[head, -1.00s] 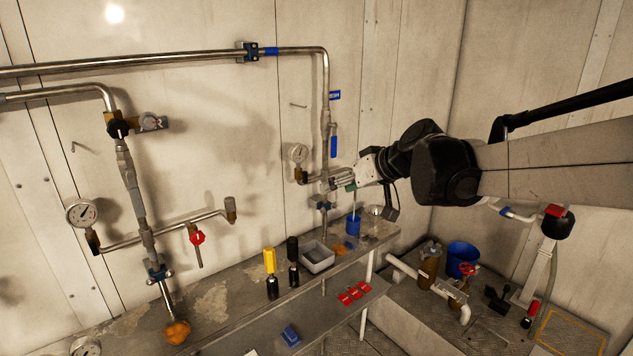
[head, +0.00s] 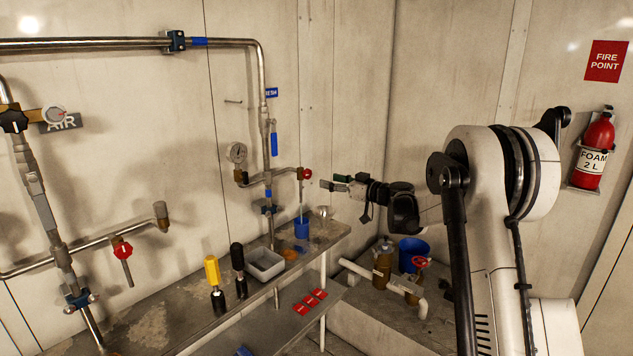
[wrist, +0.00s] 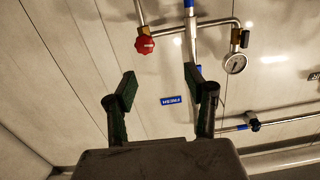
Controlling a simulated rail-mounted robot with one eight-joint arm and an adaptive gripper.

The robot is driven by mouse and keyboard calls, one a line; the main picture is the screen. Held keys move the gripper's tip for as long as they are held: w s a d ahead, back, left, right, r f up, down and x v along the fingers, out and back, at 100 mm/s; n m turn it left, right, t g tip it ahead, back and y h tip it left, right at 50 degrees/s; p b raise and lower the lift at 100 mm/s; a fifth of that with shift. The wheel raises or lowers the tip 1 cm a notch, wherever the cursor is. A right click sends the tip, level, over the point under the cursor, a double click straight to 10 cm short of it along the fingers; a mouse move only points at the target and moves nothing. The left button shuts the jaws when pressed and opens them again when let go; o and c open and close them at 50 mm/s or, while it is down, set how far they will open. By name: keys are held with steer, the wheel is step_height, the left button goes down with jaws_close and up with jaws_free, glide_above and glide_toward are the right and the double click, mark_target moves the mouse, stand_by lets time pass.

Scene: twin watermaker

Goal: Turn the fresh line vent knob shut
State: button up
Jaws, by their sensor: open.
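The fresh line vent knob is a small red knob (head: 306,173) at the right end of a short branch off the vertical fresh pipe (head: 264,100). In the wrist view, which is upside down, the red knob (wrist: 145,44) is above and beyond my fingers, with a pale mark across it. My gripper (head: 335,183) is open and empty, a little to the right of the knob and apart from it. In the wrist view its two fingers (wrist: 160,85) stand wide apart with bare wall between them. A blue FRESH label (head: 271,92) is beside the pipe.
A gauge (head: 237,153) and a blue-handled valve (head: 274,143) are close to the knob. Another red knob (head: 122,251) is on the left line. Wall right of the knob is clear.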

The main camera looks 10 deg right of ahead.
mark_target(309, 175)
steer(key=shift+t, duration=0.3)
steer(key=x, duration=0.4)
steer(key=w+d+f+x, duration=0.1)
steer(key=x, duration=0.4)
steer(key=d+f+x, duration=0.1)
steer(key=x, duration=0.3)
steer(key=shift+w+a, duration=0.1)
steer(key=shift+w, duration=0.35)
jaws_close()
